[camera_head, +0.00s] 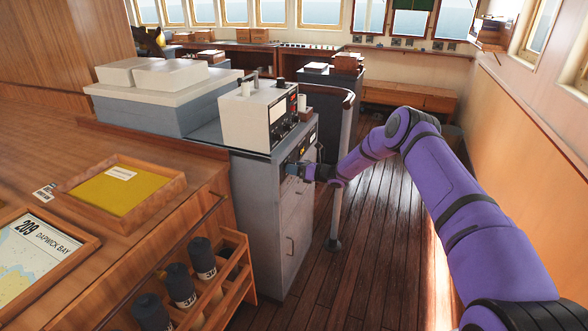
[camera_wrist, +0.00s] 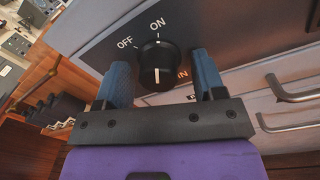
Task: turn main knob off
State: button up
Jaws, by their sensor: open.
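The main knob (camera_wrist: 158,65) is a round black dial on a dark panel in the wrist view, with a white pointer line. The labels OFF and ON are printed around it; the white line on the knob's face points down in the picture, and I cannot tell which label it is set to. My gripper (camera_wrist: 163,82) is open, with one blue finger on each side of the knob and a visible gap to each. In the head view my gripper (camera_head: 304,172) is at the front panel of the grey cabinet (camera_head: 262,195), and the knob is hard to make out there.
A white instrument box (camera_head: 252,118) stands on the cabinet top. A vertical grey post (camera_head: 337,190) with a rail stands close beside my forearm. Drawer handles (camera_wrist: 290,92) stick out near the knob panel.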

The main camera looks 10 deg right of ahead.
jog(key=c, duration=0.8)
jog(key=shift+c, duration=0.2)
